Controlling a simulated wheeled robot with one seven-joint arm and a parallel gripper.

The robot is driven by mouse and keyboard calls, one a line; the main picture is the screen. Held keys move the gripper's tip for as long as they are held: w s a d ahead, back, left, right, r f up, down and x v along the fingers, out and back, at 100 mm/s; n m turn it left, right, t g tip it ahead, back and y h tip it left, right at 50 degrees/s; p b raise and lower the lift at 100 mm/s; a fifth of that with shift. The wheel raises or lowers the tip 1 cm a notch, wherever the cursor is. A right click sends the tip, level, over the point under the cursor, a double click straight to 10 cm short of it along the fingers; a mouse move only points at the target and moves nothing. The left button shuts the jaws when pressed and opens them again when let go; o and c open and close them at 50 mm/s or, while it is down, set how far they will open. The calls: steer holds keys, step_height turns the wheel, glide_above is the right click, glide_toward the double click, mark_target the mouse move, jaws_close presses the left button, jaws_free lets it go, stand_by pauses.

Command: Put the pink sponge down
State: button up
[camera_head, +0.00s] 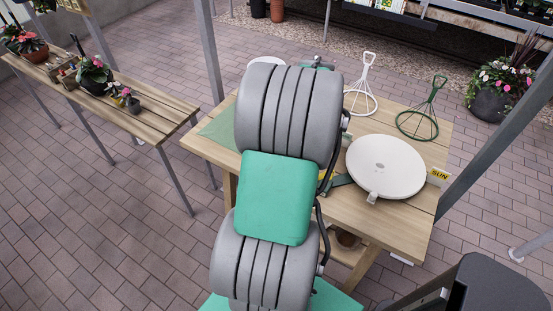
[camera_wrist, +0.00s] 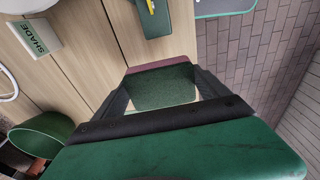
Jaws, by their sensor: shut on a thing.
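The pink sponge (camera_wrist: 160,66) shows in the wrist view as a dull pink edge with a speckled green face below it. It sits between the dark fingers of my gripper (camera_wrist: 166,90), which are shut on it. It is over or near the wooden table top; whether it touches the wood I cannot tell. In the head view my arm hides the gripper and the sponge. The wooden table (camera_head: 405,228) stands in front of me, partly behind my arm.
A white round turntable (camera_head: 385,160) with a SUN label (camera_head: 438,176) is on the table's right. A white wire stand (camera_head: 361,92) and a green one (camera_head: 420,113) stand behind it. A SHADE sign (camera_wrist: 35,38) and a green pot (camera_wrist: 40,135) are left in the wrist view.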

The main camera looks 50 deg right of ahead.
steer(key=w+f, duration=0.1)
steer(key=f, duration=0.1)
steer(key=w+f+p, duration=0.1)
steer(key=w+f, duration=0.1)
steer(key=f, duration=0.1)
steer(key=w+a+f+p, duration=0.1)
steer(key=w+f, duration=0.1)
steer(key=f, duration=0.1)
steer(key=shift+f, duration=0.55)
steer(key=shift+f, duration=0.1)
steer(key=o, duration=1.2)
steer(key=shift+c, duration=0.2)
